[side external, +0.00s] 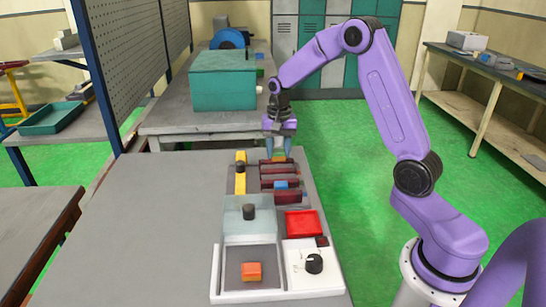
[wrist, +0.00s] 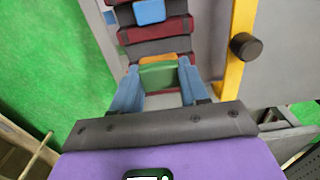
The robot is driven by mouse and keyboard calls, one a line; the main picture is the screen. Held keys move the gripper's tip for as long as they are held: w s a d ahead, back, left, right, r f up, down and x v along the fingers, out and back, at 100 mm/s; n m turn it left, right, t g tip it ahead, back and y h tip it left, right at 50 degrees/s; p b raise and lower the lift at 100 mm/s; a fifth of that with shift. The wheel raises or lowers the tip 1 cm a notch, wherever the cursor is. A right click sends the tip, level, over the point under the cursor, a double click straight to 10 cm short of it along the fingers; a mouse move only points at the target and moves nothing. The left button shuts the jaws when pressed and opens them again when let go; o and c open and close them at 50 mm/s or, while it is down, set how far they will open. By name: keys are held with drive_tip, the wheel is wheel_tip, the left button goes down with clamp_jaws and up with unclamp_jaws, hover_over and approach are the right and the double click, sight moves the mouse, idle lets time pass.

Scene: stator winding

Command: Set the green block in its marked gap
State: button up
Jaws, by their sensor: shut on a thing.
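The green block (wrist: 158,76) is between the two blue fingers of my gripper (wrist: 159,66) in the wrist view. My gripper is shut on it. An orange piece (wrist: 154,57) shows just beyond the green block, beside the nearest dark red bar in the wrist view. I cannot tell whether the block touches it. A blue block (wrist: 149,11) sits between bars further along the row.
A yellow bar (side external: 240,178) with a black knob lies left of the row. Nearer the camera are a pale teal box (side external: 237,219), a red tray (side external: 302,222), a dial panel (side external: 298,278) and an orange block (side external: 251,271) in a white-edged tray. The table's left side is clear.

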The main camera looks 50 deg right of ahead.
sight(279, 160)
drive_tip(key=shift+w+d+f, duration=0.1)
drive_tip(key=shift+d+f, duration=0.25)
drive_tip(key=shift+d, duration=0.05)
drive_tip(key=shift+f, duration=1.75)
drive_tip(key=shift+f, duration=1.35)
idle(0.6)
drive_tip(key=o, duration=1.4)
drive_tip(key=shift+r, duration=0.1)
drive_tip(key=shift+r, duration=3.4)
